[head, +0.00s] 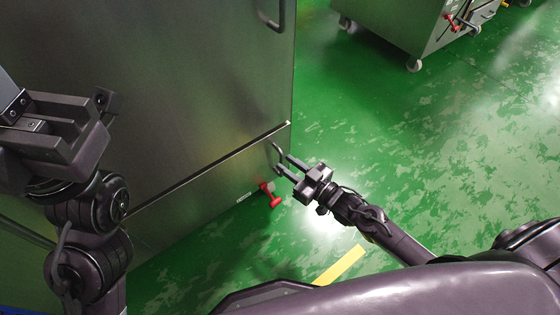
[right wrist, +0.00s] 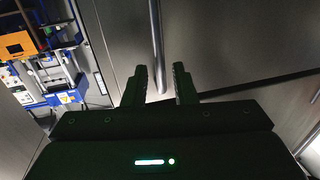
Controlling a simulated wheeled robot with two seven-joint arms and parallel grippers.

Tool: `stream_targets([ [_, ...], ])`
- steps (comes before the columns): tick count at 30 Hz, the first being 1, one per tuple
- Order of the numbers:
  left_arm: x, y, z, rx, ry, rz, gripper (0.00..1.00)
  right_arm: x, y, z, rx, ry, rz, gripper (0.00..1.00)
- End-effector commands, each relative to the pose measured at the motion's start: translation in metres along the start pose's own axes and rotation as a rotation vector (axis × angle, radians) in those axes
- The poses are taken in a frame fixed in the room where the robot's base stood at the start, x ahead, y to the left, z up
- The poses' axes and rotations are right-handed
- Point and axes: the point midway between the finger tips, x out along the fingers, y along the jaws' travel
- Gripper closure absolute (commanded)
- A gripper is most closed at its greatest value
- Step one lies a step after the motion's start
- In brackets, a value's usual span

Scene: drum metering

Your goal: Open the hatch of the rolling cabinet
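The grey metal cabinet (head: 170,80) fills the left of the head view. Below a bright horizontal seam is its lower panel, the hatch (head: 205,185), which looks closed. A curved bar handle (head: 278,148) is near the hatch's right edge; it also shows in the right wrist view (right wrist: 156,40). My right gripper (head: 283,164) is open and points at this handle. In the right wrist view the handle's end appears between the fingertips (right wrist: 160,68); contact cannot be told. My left gripper (head: 65,130) is in front of the cabinet at left, its finger gap unclear.
A red knob or lever (head: 272,197) sits low on the cabinet below the handle. Another handle (head: 277,14) is on the upper door. A second wheeled cabinet (head: 415,30) stands at the top right. The green floor (head: 430,140) between is clear, with a yellow stripe (head: 340,265) near my base.

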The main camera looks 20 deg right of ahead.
Motion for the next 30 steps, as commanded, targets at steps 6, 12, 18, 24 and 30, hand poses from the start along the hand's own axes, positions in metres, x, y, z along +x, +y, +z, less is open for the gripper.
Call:
stream_targets([
  [6, 0.004, 0.003, -0.002, 0.003, 0.028, 0.016, 1.00, 0.026, 0.000, 0.002, 0.000, 0.000, -0.001, 0.75],
  [12, 0.006, 0.004, -0.003, 0.004, 0.033, 0.019, 1.00, 0.031, 0.000, 0.000, 0.001, -0.001, -0.001, 0.75],
  [18, 0.006, 0.004, -0.003, 0.004, 0.032, 0.019, 1.00, 0.030, 0.000, 0.000, 0.001, -0.001, 0.000, 0.83],
  [24, 0.006, 0.004, -0.003, 0.004, 0.033, 0.019, 1.00, 0.030, 0.000, 0.000, 0.001, -0.001, 0.000, 1.00],
  [30, 0.006, 0.004, -0.003, 0.004, 0.033, 0.019, 1.00, 0.030, 0.000, 0.000, 0.000, -0.001, 0.000, 1.00],
])
